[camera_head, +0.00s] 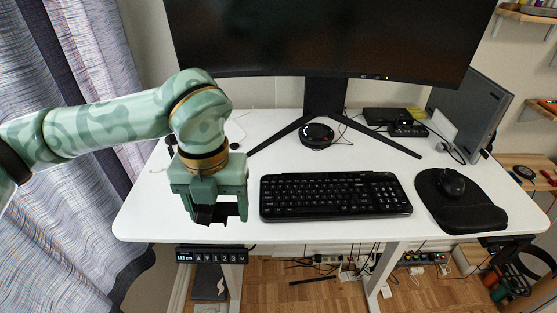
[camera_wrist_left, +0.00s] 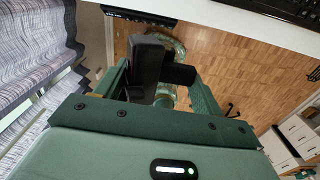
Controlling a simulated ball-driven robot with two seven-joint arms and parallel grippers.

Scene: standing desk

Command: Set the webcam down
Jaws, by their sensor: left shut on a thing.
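The webcam (camera_head: 205,214) is a small black thing held between the fingers of my left gripper (camera_head: 216,212). In the left wrist view the black webcam (camera_wrist_left: 150,62) shows between the green fingers, with an arm sticking out to the right. My left gripper is shut on it and points down near the front left edge of the white desk (camera_head: 300,230). The gripper hides part of the webcam in the head view. I cannot tell its exact height over the desk. My right gripper is not in view.
A black keyboard (camera_head: 335,196) lies right of the gripper. A mouse (camera_head: 451,182) sits on a black mat (camera_head: 470,212) further right. The monitor (camera_head: 330,40) and its splayed stand are behind. The desk's front left corner looks clear. A curtain (camera_head: 75,210) hangs at left.

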